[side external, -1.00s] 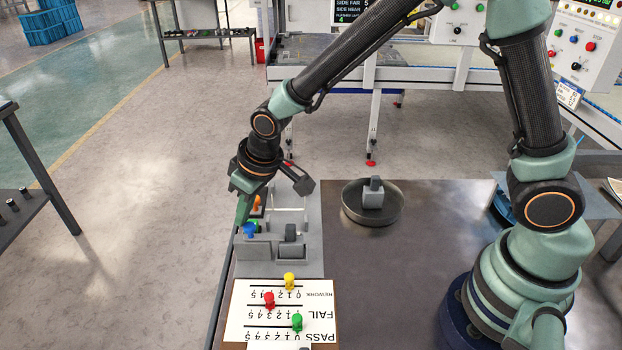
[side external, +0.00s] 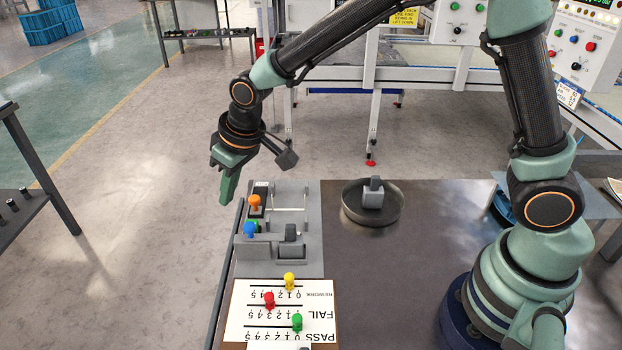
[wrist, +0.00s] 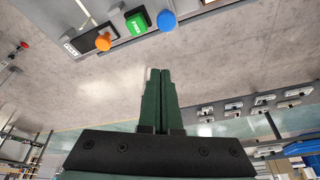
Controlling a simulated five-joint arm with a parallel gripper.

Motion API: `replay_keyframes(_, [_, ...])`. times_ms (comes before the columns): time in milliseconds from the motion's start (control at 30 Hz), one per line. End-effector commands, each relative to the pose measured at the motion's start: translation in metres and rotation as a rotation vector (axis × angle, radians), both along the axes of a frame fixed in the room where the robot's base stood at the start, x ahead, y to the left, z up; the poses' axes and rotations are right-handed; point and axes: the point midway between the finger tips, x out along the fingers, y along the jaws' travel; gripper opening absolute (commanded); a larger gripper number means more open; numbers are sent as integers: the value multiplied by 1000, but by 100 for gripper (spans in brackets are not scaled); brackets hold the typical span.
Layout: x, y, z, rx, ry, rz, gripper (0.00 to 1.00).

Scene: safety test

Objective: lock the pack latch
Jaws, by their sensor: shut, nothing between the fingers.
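A grey fixture (side external: 312,256) lies at the table's left edge. It carries an orange knob (side external: 256,201) on a dark slot and a blue knob (side external: 250,229) nearer the camera. I cannot tell for certain which part is the pack latch.
A board (side external: 244,325) with red, yellow and green pegs lies in front of the fixture. A round metal pan (side external: 352,208) with a grey block (side external: 373,195) in it stands to the right. The dark tabletop (side external: 390,285) is clear between the pan and my base.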

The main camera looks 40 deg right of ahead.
Motion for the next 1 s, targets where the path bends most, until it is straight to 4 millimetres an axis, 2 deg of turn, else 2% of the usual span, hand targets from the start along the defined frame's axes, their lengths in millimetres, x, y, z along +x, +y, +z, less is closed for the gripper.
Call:
replay_keyframes(200, [-12,-4,36,3,-3,1,0])
replay_keyframes(400, [-20,-6,57,2,-1,1,0])
replay_keyframes(867, [-22,-8,62,2,1,0,0])
replay_keyframes(1000, [-26,-22,72,4,-10,-20,0])
